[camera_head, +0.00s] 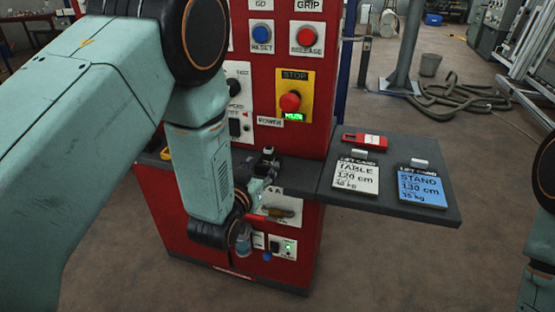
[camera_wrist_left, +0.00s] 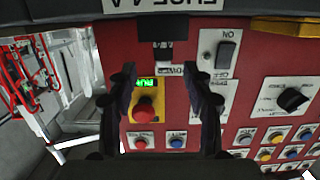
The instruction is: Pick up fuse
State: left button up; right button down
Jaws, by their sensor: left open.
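My left gripper (camera_head: 262,182) reaches down in front of the red control cabinet (camera_head: 255,60), beside a dark ledge. In the left wrist view, its two dark fingers (camera_wrist_left: 163,82) stand apart with nothing held between them. A pale label reading FUSE (camera_wrist_left: 160,4) shows upside down at the top of that view. Just below it is a small dark upright piece (camera_wrist_left: 163,48), possibly the fuse or its holder, between and beyond the fingertips. In the head view, a small black and white piece (camera_head: 268,153) stands on the ledge near the gripper. My right gripper is out of view.
A dark side shelf (camera_head: 400,210) holds a white lift card (camera_head: 356,177), a blue lift card (camera_head: 422,188) and a red item (camera_head: 365,141). The red stop button (camera_head: 290,102) protrudes from the cabinet above the ledge. Open floor lies right of the shelf.

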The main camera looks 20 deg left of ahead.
aim_at(267, 156)
pick_arm(q)
jog(key=shift+w+a, duration=0.55)
jog(key=shift+w, duration=0.4)
jog(key=shift+w+d+b, duration=0.2)
jog(key=shift+w+b, duration=0.1)
jog(key=w, duration=0.2)
jog(key=w+f+b, duration=0.1)
jog(key=w, duration=0.2)
jog(key=shift+d, duration=0.35)
jog(key=shift+a, duration=0.2)
jog(key=c, duration=0.4)
jog(key=shift+d, duration=0.15)
jog(key=c, duration=0.5)
grip_shut()
